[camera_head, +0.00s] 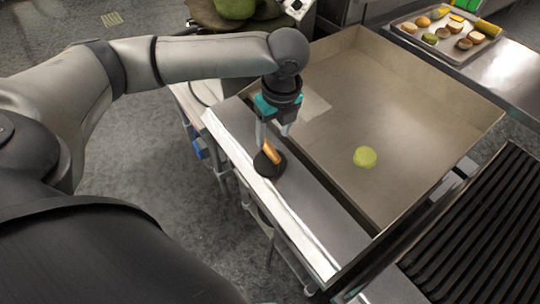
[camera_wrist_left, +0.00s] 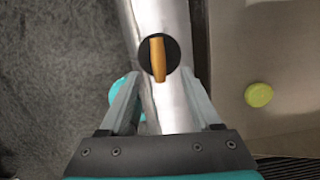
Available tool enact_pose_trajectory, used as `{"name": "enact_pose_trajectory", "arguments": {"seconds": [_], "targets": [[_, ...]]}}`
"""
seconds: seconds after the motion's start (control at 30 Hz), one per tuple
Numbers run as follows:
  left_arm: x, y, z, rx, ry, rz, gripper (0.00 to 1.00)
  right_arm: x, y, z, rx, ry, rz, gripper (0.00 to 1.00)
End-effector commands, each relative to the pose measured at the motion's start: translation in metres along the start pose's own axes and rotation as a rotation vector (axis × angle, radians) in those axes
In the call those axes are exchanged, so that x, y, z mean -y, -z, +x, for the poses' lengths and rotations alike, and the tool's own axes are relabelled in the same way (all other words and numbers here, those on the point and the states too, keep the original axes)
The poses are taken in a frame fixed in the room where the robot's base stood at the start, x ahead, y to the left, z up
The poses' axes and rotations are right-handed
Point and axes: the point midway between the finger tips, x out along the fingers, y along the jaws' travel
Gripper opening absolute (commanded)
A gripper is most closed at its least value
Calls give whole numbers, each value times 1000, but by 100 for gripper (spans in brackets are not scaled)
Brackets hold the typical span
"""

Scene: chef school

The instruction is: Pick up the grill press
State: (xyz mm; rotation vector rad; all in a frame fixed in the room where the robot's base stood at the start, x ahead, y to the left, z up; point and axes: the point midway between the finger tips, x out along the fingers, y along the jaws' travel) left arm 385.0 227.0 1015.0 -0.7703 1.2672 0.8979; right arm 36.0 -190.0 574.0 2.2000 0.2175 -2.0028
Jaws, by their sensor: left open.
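The grill press (camera_head: 267,165) is a round black disc with a wooden handle. It rests on the metal ledge along the front of the griddle. In the left wrist view the grill press (camera_wrist_left: 158,58) lies ahead of the fingers, its handle pointing toward the gripper. My left gripper (camera_head: 272,138) is open above the press, its fingers near the handle. In the left wrist view my left gripper (camera_wrist_left: 160,95) has its fingers apart, with the handle's near end between them. The right gripper is not in view.
The walled griddle (camera_head: 400,100) holds a green round item (camera_head: 365,157) on its bare surface. A ridged black grill (camera_head: 480,240) is at the right. A tray (camera_head: 408,35) of food pieces stands at the back right. The ledge right of the press is clear.

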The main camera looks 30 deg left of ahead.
Motion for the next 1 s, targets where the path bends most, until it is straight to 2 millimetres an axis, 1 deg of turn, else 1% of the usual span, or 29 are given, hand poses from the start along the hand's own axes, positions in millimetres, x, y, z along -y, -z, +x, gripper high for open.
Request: {"name": "enact_pose_trajectory", "arguments": {"seconds": [0.03, 0.1, 0.27, 0.33, 0.5, 0.6, 0.7, 0.9, 0.97, 1.0], "targets": [[0, 1, 10, -1, -2, 0, 64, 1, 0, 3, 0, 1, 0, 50], [0, 1, 18, -1, -2, 0, 64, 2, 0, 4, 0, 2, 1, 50], [0, 0, 26, 0, 1, 0, 64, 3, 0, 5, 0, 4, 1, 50], [-1, 0, 33, 0, -1, -1, 64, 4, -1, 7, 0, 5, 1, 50], [-3, 0, 60, 0, -2, -1, 64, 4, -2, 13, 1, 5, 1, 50], [-3, 0, 71, 0, 0, 0, 64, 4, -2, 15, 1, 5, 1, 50], [-3, 0, 75, 0, 1, 0, 64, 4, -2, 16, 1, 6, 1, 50], [-3, 0, 75, 0, 2, 1, 64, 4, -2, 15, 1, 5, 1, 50], [-3, 0, 75, 0, 1, 1, 59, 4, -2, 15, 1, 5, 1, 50], [-3, 0, 75, 0, 1, 1, 54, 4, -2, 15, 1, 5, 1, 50]]}}
